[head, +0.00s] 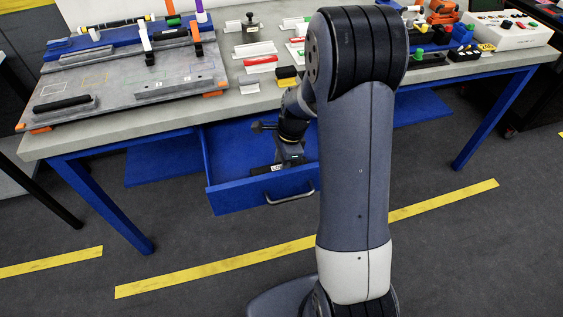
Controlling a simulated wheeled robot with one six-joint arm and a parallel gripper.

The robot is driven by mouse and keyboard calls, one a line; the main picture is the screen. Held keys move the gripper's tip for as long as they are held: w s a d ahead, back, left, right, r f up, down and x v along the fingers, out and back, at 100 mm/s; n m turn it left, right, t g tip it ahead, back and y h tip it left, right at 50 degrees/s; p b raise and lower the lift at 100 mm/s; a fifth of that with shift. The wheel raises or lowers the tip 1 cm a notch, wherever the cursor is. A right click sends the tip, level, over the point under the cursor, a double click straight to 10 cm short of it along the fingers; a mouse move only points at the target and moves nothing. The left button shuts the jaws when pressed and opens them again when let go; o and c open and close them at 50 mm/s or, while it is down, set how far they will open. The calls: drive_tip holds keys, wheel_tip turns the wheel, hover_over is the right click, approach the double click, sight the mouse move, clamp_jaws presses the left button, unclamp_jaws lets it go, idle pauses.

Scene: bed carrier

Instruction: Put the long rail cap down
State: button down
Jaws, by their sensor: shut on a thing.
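My gripper (289,158) points down into the open blue drawer (228,196) under the table, near its front wall. It is shut on a dark bar, which I take to be the long rail cap (262,170). Part of the bar is hidden by the gripper. I cannot tell whether the bar touches the drawer floor.
The grey tabletop (110,141) carries a grey fixture board (110,80) at left, with a black bar (62,103) on it. Small labelled stands, a red piece (261,64) and a white box (518,35) stand further right. The drawer's left part is clear.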

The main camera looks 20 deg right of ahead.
drive_tip(key=shift+f, duration=0.15)
drive_tip(key=c, duration=0.9)
unclamp_jaws()
drive_tip(key=shift+c, duration=0.2)
wheel_tip(320, 180, up, 12)
drive_tip(key=d+p, duration=0.1)
drive_tip(key=d, duration=0.1)
drive_tip(key=shift+d, duration=0.2)
